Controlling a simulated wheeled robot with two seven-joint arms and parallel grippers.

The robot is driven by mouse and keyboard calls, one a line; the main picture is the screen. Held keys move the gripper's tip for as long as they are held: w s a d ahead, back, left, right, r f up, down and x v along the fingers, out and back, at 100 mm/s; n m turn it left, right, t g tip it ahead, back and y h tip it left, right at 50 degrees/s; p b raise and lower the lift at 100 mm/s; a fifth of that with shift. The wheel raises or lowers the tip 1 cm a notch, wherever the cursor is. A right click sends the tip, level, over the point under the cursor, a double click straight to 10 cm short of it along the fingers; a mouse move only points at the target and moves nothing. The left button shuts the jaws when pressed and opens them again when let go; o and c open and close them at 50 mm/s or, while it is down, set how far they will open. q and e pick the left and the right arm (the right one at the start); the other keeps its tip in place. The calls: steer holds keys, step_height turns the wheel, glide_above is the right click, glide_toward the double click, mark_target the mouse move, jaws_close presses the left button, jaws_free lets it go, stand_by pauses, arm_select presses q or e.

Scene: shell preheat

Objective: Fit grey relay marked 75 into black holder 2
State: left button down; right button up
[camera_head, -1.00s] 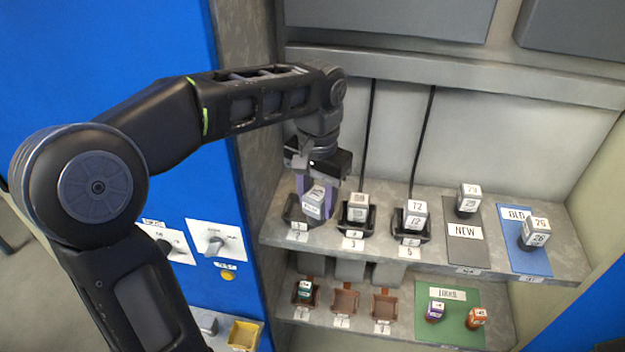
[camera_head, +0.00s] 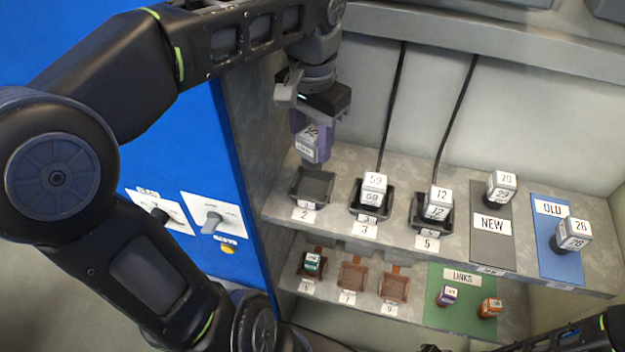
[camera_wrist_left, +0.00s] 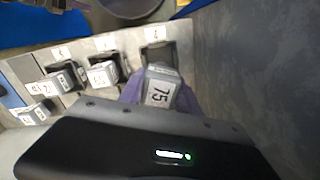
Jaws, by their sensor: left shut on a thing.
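The grey relay marked 75 (camera_wrist_left: 158,92) is held between the purple fingers of my left gripper (camera_head: 313,135). In the head view the relay (camera_head: 308,150) hangs above black holder 2 (camera_head: 297,190), apart from it and a little tilted. Holder 2 is an empty square black tray at the left end of the upper shelf, with its label 2 in front. In the left wrist view the holder (camera_wrist_left: 175,50) shows just beyond the relay. My right gripper is not in view; only a dark part of an arm shows at the bottom right.
Holder 3 (camera_head: 357,207) and holder 5 (camera_head: 417,218) each hold a grey relay, with black cables behind. Grey relays stand on the NEW mat (camera_head: 491,250) and blue OLD mat (camera_head: 560,265). The lower shelf has brown holders and a green LINKS mat (camera_head: 462,312).

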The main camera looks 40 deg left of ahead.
mark_target(312, 158)
arm_select(q)
step_height(312, 158, down, 3)
steer(key=shift+f+p, duration=0.1)
steer(key=shift+p, duration=0.5)
steer(key=shift+f, duration=0.5)
steer(key=shift+f, duration=0.1)
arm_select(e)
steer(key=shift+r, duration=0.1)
arm_select(q)
step_height(312, 158, down, 4)
steer(key=shift+r, duration=0.25)
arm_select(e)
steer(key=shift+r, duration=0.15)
arm_select(q)
steer(key=shift+f, duration=0.45)
steer(key=c, duration=0.9)
jaws_free()
steer(key=shift+r, duration=0.1)
steer(key=shift+o, duration=0.2)
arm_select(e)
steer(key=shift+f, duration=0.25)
